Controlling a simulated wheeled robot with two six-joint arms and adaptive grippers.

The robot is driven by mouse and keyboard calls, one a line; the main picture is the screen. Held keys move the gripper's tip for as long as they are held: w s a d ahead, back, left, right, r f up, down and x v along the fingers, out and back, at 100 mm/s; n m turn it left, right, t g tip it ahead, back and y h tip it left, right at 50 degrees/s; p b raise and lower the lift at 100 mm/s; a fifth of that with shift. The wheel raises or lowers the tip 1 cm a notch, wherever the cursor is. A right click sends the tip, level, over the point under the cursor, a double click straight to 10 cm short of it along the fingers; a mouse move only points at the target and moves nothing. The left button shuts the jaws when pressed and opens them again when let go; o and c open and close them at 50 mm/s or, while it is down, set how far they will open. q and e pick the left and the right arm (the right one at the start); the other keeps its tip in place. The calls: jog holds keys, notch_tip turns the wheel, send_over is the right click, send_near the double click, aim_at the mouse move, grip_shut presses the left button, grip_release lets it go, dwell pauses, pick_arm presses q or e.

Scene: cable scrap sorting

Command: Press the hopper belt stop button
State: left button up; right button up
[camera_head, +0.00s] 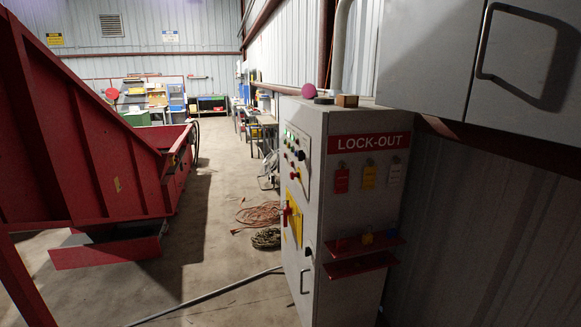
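A grey control cabinet (345,215) stands right of centre. Its narrow left face carries a control panel (297,155) with several small buttons and lamps, seen at a steep angle. A red button (294,175) sits low on this panel, and a dark knob (300,155) is above it. Below is a red rotary handle (286,213) on a yellow plate (295,222). The button labels are too small to read, so I cannot tell which one is the hopper belt stop. Neither of my grippers is in view.
A red hopper (90,150) fills the left side. A concrete aisle (215,190) runs between it and the cabinet, with coiled cables (262,214) and a grey pipe (215,293) on the floor. A grey wall cabinet (480,60) overhangs at upper right. Lock-out tags (368,178) hang on the cabinet front.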

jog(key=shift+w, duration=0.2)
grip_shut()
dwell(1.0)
